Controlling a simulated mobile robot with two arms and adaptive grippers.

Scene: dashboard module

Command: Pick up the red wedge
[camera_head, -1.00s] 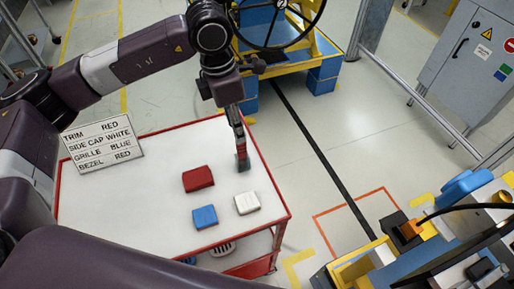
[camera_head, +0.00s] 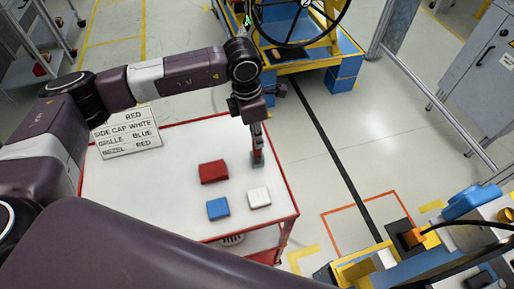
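A red block (camera_head: 213,171), which looks like the red wedge, lies on the white top of a red-rimmed cart (camera_head: 120,195). My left gripper (camera_head: 257,159) points down near the cart's far right edge, to the right of the red block and apart from it. Its fingers are small and seen edge-on, so I cannot tell whether they are open or shut. My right gripper is not in view.
A blue block (camera_head: 218,208) and a white block (camera_head: 259,197) lie just in front of the red one. A sign (camera_head: 128,134) with colour names stands at the cart's back left. A blue and yellow stand (camera_head: 300,62) with a steering wheel is behind.

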